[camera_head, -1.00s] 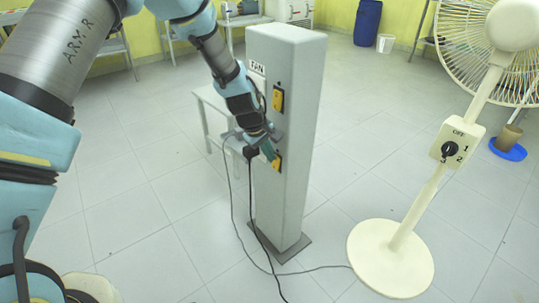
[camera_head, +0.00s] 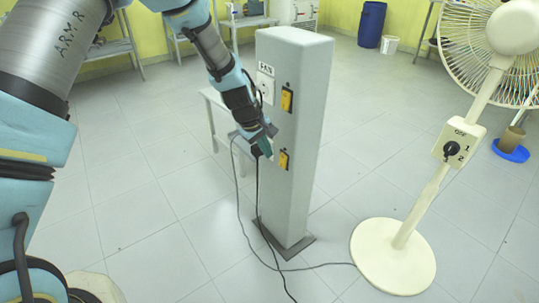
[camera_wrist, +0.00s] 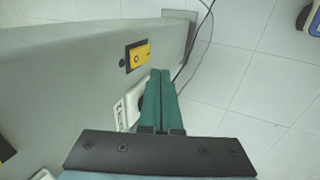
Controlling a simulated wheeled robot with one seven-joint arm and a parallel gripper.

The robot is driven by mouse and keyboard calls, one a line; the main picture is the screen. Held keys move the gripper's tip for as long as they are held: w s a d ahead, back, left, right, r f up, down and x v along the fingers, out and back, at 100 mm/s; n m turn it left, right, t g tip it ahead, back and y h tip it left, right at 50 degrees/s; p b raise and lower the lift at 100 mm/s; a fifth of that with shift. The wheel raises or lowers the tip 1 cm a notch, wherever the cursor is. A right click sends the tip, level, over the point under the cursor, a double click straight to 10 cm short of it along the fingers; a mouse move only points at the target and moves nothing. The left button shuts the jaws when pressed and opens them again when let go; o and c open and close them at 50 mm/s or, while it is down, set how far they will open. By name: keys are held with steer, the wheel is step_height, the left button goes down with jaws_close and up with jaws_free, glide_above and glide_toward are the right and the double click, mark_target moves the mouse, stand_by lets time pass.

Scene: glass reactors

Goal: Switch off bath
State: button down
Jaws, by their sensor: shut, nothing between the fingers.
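A grey pillar (camera_head: 306,200) carries an upper yellow switch (camera_head: 287,99) and a lower yellow switch (camera_head: 284,160), each on a dark plate. The lower switch (camera_wrist: 138,56) also shows in the wrist view, with a mark on its yellow rocker. My gripper (camera_head: 268,154) is shut and empty, just left of the lower switch in the head view. In the wrist view the green fingertips (camera_wrist: 160,73) lie below and right of that switch, apart from it. A white label (camera_wrist: 119,114) beside the fingers is partly hidden and I cannot read it. No bath is identifiable.
A FAN label (camera_head: 266,70) and white socket (camera_head: 265,88) are beside the upper switch. Cables hang beside the pillar and run along the floor towards the standing fan (camera_head: 392,255) at right. Floor between pillar and fan is otherwise clear.

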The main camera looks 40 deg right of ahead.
steer(key=d+v, duration=0.1)
steer(key=v, duration=0.7)
steer(key=shift+r, duration=0.3)
steer(key=shift+d, duration=0.1)
steer(key=w+a+r+t+y, duration=0.1)
steer(key=w+a+r, duration=0.15)
steer(key=a, duration=0.45)
steer(key=w+a+r, duration=0.1)
steer(key=w+a, duration=0.3)
steer(key=a, duration=0.4)
steer(key=w+a+r+t+y, duration=0.1)
steer(key=w+a+r, duration=0.15)
steer(key=a, duration=0.45)
steer(key=s+a+r+y, duration=0.1)
steer(key=s+a, duration=0.2)
steer(key=a, duration=0.9)
steer(key=s+a+r+y, duration=0.1)
steer(key=s+a+r, duration=0.15)
steer(key=a, duration=1.05)
step_height(320, 180, up, 15)
steer(key=s+p, duration=0.1)
steer(key=p, duration=1.4)
steer(key=shift+a+m, duration=0.3)
